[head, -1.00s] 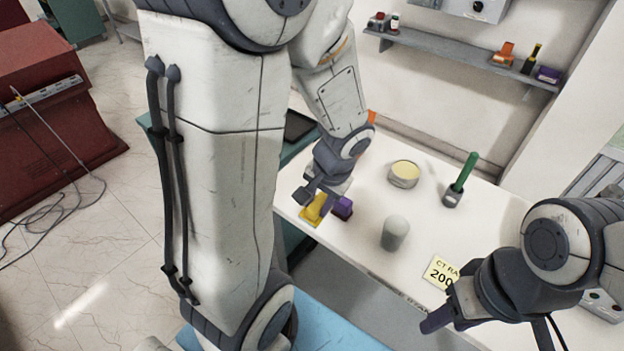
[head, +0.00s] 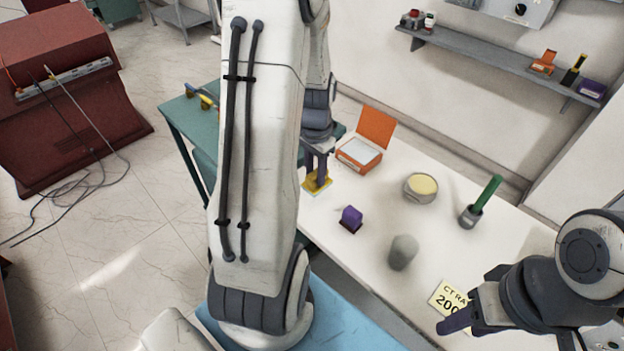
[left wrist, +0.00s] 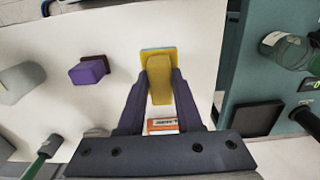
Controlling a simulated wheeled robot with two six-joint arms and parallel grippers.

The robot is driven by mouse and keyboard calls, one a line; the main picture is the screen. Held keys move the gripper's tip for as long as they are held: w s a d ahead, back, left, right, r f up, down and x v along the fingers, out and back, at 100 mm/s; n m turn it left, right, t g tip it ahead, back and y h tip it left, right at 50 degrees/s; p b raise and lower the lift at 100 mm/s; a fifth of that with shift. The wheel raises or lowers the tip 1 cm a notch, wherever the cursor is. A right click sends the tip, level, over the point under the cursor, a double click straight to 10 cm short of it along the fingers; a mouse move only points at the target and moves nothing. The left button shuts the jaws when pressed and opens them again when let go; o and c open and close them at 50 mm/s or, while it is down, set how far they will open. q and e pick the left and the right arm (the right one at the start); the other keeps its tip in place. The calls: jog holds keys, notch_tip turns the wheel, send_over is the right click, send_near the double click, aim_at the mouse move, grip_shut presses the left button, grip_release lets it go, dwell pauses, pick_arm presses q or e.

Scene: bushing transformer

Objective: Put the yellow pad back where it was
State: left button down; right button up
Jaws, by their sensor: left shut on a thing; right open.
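The yellow pad (head: 319,184) is at the left part of the white table, in front of the open orange box. My left gripper (head: 316,174) is shut on the pad's raised yellow grip from above. In the left wrist view the yellow pad (left wrist: 160,80) lies between the two dark fingertips, with a thin blue edge at its far side. I cannot tell whether its base touches the table. My right gripper (head: 462,310) is open and empty at the table's front right, by the yellow card.
A purple block (head: 351,218) is right of the pad. The orange box (head: 360,150), a tin (head: 421,188), a green-handled tool (head: 482,200), a grey cylinder (head: 402,252) and the yellow card (head: 450,299) are on the table. A shelf (head: 490,60) hangs behind.

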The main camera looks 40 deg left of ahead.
aim_at(312, 183)
pick_arm(q)
jog(key=shift+a+f, duration=0.5)
jog(key=shift+f+p, duration=0.45)
jog(key=shift+f, duration=1.4)
jog(key=c, duration=0.6)
grip_release()
